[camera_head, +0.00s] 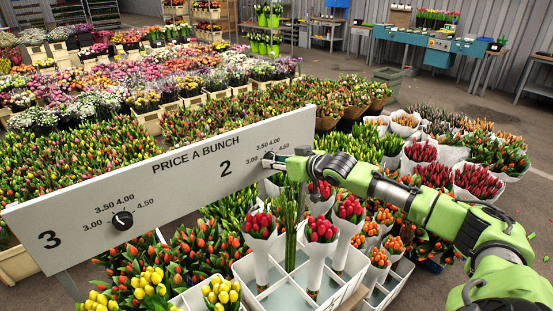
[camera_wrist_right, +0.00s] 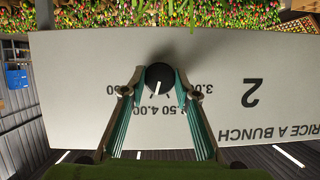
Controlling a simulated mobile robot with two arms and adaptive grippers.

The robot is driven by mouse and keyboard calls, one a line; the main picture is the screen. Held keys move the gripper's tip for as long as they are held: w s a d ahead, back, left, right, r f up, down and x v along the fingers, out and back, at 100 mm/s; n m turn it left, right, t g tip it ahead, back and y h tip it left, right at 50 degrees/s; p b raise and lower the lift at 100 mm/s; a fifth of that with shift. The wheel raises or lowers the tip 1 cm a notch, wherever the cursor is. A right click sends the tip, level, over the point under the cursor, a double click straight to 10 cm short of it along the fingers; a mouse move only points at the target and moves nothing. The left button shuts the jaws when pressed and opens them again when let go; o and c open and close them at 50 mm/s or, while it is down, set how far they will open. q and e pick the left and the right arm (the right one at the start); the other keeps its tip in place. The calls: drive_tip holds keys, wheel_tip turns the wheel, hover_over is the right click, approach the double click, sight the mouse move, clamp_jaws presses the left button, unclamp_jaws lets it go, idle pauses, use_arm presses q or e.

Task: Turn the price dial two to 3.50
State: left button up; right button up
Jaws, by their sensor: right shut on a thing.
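Price dial two is a round black knob on the white price board (camera_head: 190,165), right of the number 2. My right gripper (camera_head: 280,161) reaches it from the right and partly covers it. In the right wrist view, which is upside down, dial two (camera_wrist_right: 160,78) sits between the fingers of my right gripper (camera_wrist_right: 160,84), which are shut on its sides. The dial's white pointer line aims toward the 4.00 mark. The 4.50 mark is partly hidden behind a finger. My left gripper is not in view.
Dial three (camera_head: 122,220) is at the board's left, beside the number 3. Tulip bunches in white wraps (camera_head: 261,240) stand in a divided white crate (camera_head: 278,285) below the board. Dense flower rows lie behind. Open floor (camera_head: 470,95) is at the back right.

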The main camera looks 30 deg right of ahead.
drive_tip(key=shift+a+n+t+h+p, duration=0.15)
drive_tip(key=shift+n+h+p, duration=0.15)
drive_tip(key=shift+n+h, duration=0.8)
drive_tip(key=shift+n+t+h+p, duration=0.25)
drive_tip(key=shift+n+h, duration=0.45)
drive_tip(key=shift+n, duration=0.7)
drive_tip(key=o, duration=1)
drive_tip(key=shift+o, duration=0.5)
drive_tip(key=shift+w+f, duration=0.15)
drive_tip(key=v, duration=1.2)
